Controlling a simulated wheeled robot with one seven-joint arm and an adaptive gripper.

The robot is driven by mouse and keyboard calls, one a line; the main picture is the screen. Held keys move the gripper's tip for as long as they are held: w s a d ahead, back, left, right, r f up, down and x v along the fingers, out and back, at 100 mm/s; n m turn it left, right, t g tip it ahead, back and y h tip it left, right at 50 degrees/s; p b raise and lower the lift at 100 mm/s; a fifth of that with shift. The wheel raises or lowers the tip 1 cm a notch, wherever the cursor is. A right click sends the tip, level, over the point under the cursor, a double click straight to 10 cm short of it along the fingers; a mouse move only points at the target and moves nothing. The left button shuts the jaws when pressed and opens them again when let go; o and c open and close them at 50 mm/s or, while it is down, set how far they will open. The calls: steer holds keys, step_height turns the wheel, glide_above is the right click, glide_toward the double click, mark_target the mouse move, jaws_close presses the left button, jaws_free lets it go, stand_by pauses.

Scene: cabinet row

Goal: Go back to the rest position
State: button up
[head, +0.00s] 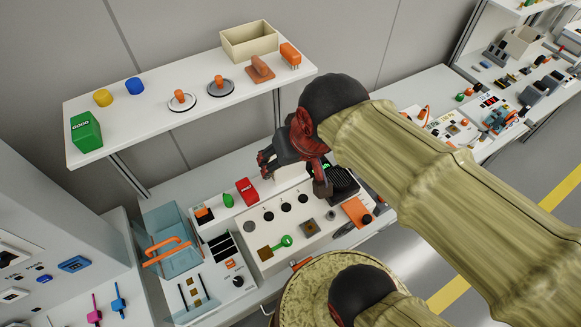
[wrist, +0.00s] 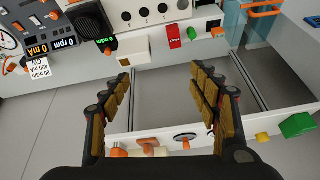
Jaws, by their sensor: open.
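My gripper (head: 295,160) hangs above the back right of the white control panel (head: 262,252) in the head view. In the wrist view my gripper (wrist: 165,95) has its two fingers spread wide, with nothing between them but a view of the shelf and wall behind. It touches nothing that I can see. My arm covers the right part of the panel in the head view.
A white shelf (head: 150,101) above holds a green box (head: 86,131), a beige bin (head: 249,41), orange-handled lids and knobs. A red box (head: 247,191) and a clear blue container (head: 168,240) with orange handle stand below. More benches stand at right.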

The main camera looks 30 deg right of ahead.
steer(key=shift+s+a+n, duration=0.2)
steer(key=shift+s+n, duration=0.25)
steer(key=shift+s, duration=0.15)
steer(key=shift+s+a+n, duration=0.15)
steer(key=shift+s+n, duration=0.3)
steer(key=shift+s, duration=0.15)
steer(key=shift+f, duration=0.1)
step_height(320, 180, down, 11)
steer(key=b, duration=1.1)
steer(key=shift+f+b, duration=0.2)
steer(key=shift+b, duration=0.1)
